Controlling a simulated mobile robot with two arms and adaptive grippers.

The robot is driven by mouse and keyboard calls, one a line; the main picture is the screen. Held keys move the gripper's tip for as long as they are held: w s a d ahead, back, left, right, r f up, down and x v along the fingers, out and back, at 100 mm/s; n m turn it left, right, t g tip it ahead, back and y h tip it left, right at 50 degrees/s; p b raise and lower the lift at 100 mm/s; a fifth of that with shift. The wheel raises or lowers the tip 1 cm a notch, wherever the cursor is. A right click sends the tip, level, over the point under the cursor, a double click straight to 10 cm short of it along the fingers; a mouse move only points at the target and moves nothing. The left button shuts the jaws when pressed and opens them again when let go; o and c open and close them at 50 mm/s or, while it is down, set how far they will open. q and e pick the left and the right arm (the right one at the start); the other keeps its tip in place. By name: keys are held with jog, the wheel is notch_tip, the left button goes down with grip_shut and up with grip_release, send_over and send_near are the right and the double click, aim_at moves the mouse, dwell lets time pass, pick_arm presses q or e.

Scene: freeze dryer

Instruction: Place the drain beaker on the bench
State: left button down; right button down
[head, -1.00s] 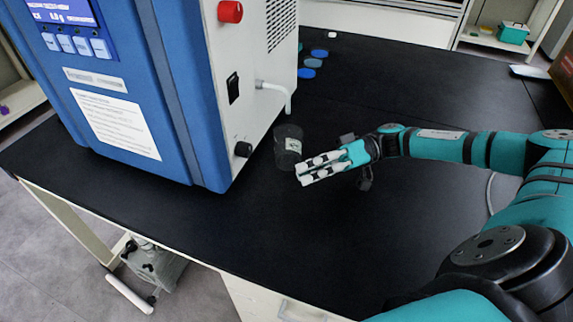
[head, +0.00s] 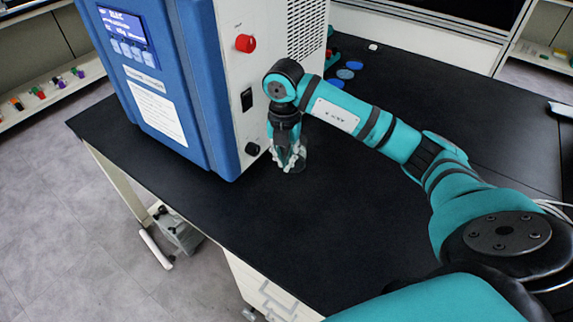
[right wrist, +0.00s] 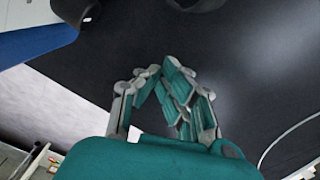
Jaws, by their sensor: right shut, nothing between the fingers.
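The drain beaker (head: 301,157), clear and dark-looking, stands on the black bench (head: 330,215) beside the freeze dryer's right side. It is partly hidden behind my right gripper (head: 291,166). That gripper points down at the beaker, with its fingers shut and nothing between them. I cannot tell whether it touches the beaker. In the right wrist view the fingers of the right gripper (right wrist: 165,85) come together above the dark bench top, and I cannot make out the beaker there. My left gripper is not in view.
The blue and white freeze dryer (head: 205,90) stands on the bench just left of the gripper, with a red knob (head: 245,43) on its side. Several blue discs (head: 345,74) lie on the bench behind my arm. The bench front is clear.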

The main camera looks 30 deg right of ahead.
aim_at(289, 174)
notch_tip(289, 174, down, 8)
jog(key=shift+f+p, duration=0.25)
jog(key=shift+p, duration=0.4)
jog(key=shift+w+d+f+p, duration=0.2)
jog(key=shift+w+d+f, duration=0.05)
jog(key=shift+w+d, duration=0.3)
jog(key=shift+w+d+f+p, duration=0.2)
jog(key=shift+w+d, duration=0.25)
jog(key=shift+w, duration=0.05)
jog(key=shift+w+d+f, duration=0.1)
jog(key=shift+w+d, duration=0.3)
jog(key=shift+w+d+f+b, duration=0.1)
jog(key=shift+w+d+b, duration=0.7)
jog(key=shift+w+b, duration=0.05)
